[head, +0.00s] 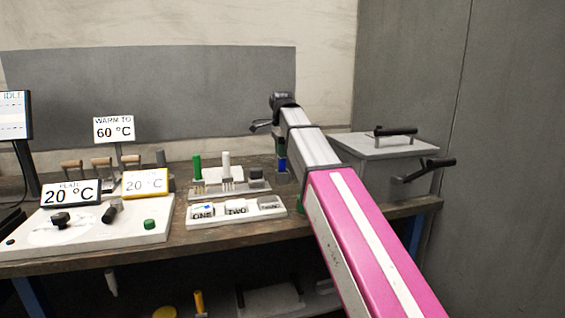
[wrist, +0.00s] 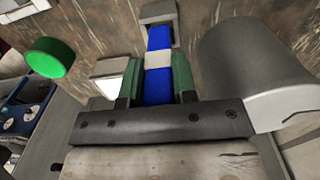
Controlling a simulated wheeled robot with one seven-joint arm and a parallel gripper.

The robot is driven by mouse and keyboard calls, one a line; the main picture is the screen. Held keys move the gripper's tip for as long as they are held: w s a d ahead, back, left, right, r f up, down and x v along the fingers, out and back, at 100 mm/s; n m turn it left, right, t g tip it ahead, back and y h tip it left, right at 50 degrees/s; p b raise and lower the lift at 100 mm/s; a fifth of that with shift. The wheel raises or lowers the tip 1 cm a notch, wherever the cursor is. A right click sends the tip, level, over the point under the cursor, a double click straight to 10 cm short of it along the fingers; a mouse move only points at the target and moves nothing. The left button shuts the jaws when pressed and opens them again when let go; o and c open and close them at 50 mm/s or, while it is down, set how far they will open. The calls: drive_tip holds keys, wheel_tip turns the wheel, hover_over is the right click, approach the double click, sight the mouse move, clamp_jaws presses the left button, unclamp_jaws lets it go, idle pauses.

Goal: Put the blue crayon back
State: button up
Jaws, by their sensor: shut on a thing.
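The blue crayon (wrist: 158,75), with a pale band around it, is between the green finger pads of my gripper (wrist: 158,82) in the wrist view. My gripper is shut on it. The crayon's far end meets or overlaps a small grey holder (wrist: 158,12); I cannot tell if it is inside. In the head view the blue crayon (head: 282,164) shows small and upright beside my arm, right of the pale rack (head: 215,190). My arm partly hides that area. A green crayon (head: 197,167) and a white crayon (head: 226,165) stand upright in the rack.
A labelled tray (head: 250,217) lies in front of the rack. A control panel (head: 85,235) with signs fills the left. A grey lidded box (head: 375,148) with black handles stands right of my arm. A large grey rounded body (wrist: 250,60) is close on the right in the wrist view.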

sight(283, 170)
drive_tip(key=shift+w+d+f, duration=0.1)
drive_tip(key=shift+d+f, duration=0.05)
drive_tip(key=shift+f, duration=1.95)
drive_tip(key=o, duration=0.9)
drive_tip(key=shift+f, duration=0.1)
wheel_tip(283, 170, up, 12)
drive_tip(key=shift+r, duration=0.1)
